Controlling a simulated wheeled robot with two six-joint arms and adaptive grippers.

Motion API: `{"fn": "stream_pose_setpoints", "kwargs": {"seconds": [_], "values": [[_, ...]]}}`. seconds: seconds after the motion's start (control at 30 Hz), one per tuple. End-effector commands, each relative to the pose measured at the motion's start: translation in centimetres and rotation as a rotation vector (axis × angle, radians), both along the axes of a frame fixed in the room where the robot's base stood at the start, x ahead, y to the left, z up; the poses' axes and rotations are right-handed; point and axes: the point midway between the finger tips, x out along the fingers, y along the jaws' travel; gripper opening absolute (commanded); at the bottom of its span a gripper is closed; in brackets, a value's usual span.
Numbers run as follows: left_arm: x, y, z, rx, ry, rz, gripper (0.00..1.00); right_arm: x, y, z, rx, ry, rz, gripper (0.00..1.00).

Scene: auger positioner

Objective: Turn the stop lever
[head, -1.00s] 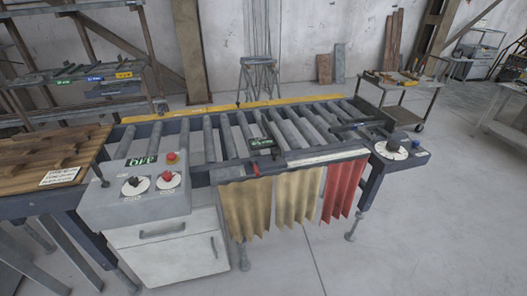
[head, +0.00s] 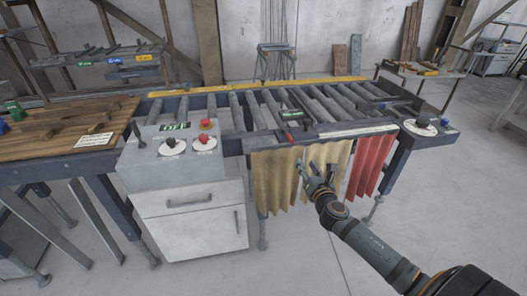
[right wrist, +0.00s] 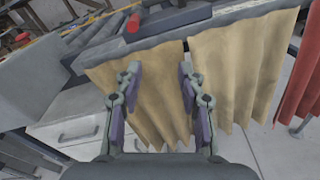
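In the right wrist view the red end (right wrist: 132,22) shows at the top, left of centre. My right gripper (head: 317,170) is open and empty. It is in front of the tan curtains (head: 274,182), lower than the red handle and to its right, apart from it. Its two spread fingers (right wrist: 160,75) show in the right wrist view. My left gripper is not in view.
A grey control cabinet (head: 195,222) with knobs and a red button (head: 206,124) stands left of the lever. A red curtain (head: 371,164) hangs to the right, near a side panel with a dial (head: 422,126). The floor before the conveyor is open.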

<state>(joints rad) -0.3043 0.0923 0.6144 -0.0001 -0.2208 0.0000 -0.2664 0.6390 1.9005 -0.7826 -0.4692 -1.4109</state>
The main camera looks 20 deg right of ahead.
Motion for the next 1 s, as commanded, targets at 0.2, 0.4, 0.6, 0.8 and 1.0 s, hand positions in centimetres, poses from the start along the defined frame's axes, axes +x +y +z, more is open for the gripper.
{"fn": "stream_pose_setpoints", "kwargs": {"seconds": [0.2, 0.4, 0.6, 0.8, 1.0], "values": [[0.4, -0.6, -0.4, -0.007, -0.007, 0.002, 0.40, 0.2, 1.6, 3.7, -0.145, -0.046, 0.039, 0.39], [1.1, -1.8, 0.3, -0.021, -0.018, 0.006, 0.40, 2.0, 1.0, 4.0, -0.137, -0.048, 0.033, 0.39], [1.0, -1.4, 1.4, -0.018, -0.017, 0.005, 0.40, 6.2, 0.1, 4.0, -0.134, -0.047, 0.035, 0.39], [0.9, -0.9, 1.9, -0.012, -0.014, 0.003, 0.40, 9.4, -0.7, 3.7, -0.136, -0.045, 0.036, 0.39], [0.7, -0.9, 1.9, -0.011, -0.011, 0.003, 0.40, 10.5, -0.9, 3.6, -0.136, -0.044, 0.038, 0.39]]}}
